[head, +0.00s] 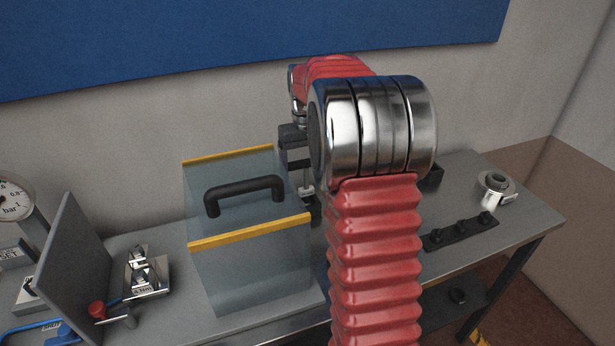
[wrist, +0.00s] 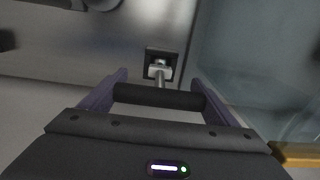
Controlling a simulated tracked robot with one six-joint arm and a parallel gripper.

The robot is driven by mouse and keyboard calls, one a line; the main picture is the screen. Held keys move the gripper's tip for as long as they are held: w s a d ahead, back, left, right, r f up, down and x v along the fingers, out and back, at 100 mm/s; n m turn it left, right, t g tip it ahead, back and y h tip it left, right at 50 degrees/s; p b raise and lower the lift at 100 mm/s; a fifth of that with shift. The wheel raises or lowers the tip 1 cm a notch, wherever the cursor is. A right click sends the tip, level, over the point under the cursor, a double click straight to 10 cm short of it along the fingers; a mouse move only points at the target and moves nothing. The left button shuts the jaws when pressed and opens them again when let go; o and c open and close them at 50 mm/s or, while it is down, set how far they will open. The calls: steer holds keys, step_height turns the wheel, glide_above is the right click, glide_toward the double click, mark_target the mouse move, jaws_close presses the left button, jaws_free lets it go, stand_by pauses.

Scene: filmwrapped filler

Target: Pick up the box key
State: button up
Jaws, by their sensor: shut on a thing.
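The box key shows in the wrist view as a black crossbar (wrist: 160,97) with a short bright metal shaft running away from its middle. My gripper (wrist: 160,79) is shut on the crossbar, one purple finger at each end of it. The shaft's far end meets a small dark square fitting (wrist: 151,54); I cannot tell whether it sits inside it or only in front of it. In the head view my gripper (head: 293,146) is mostly hidden behind my red arm, close to the right of the clear box, and the key cannot be made out clearly.
A clear box (head: 250,268) with yellow edges and a black handle (head: 244,194) stands left of my gripper. Further left are a grey upright panel (head: 75,265), a metal fixture (head: 145,275) and a gauge (head: 14,199). A black strip with knobs (head: 460,232) lies right.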

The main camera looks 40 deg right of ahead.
steer(key=shift+r, duration=0.15)
step_height(320, 180, up, 18)
stand_by(0.7)
stand_by(0.5)
